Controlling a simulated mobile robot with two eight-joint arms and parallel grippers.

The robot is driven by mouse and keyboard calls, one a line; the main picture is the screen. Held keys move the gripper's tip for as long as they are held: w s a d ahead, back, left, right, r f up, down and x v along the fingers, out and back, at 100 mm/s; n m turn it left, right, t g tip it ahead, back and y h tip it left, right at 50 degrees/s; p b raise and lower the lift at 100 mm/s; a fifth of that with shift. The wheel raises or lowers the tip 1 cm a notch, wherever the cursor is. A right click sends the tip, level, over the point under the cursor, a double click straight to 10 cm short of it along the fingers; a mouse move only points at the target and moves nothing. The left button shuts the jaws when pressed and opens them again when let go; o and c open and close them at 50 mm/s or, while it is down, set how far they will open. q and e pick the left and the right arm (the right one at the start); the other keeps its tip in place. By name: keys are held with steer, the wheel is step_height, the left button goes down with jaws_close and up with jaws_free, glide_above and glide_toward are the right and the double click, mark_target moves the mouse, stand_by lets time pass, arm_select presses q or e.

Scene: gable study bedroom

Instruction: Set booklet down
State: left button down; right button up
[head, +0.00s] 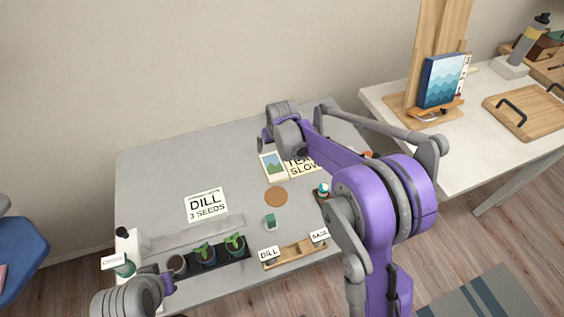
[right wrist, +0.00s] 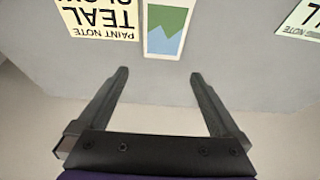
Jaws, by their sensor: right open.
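A booklet with a blue-and-teal wave cover (head: 441,80) stands upright, leaning back on a wooden stand (head: 440,108) on the white desk at the right. A flat card with a blue-and-green picture (head: 273,166) lies on the grey table (head: 150,180); it also shows in the right wrist view (right wrist: 167,28). My right gripper (head: 265,140) is over the back of the grey table, just behind this card. In the right wrist view its two fingers (right wrist: 160,74) are apart with nothing between them. My left gripper (head: 165,284) is at the lower left, near the pots; its jaws are unclear.
A "TEAL SLOW" note (right wrist: 100,15) lies beside the picture card. A "DILL 3 SEEDS" note (head: 206,205), a round brown coaster (head: 276,197), potted seedlings (head: 207,255) and a wooden label rack (head: 294,253) are on the grey table. Its back left is clear.

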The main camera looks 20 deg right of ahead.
mark_target(269, 157)
steer(key=x, duration=1)
steer(key=shift+a, duration=0.2)
steer(key=shift+s, duration=0.15)
steer(key=shift+f, duration=0.2)
steer(key=c, duration=1.2)
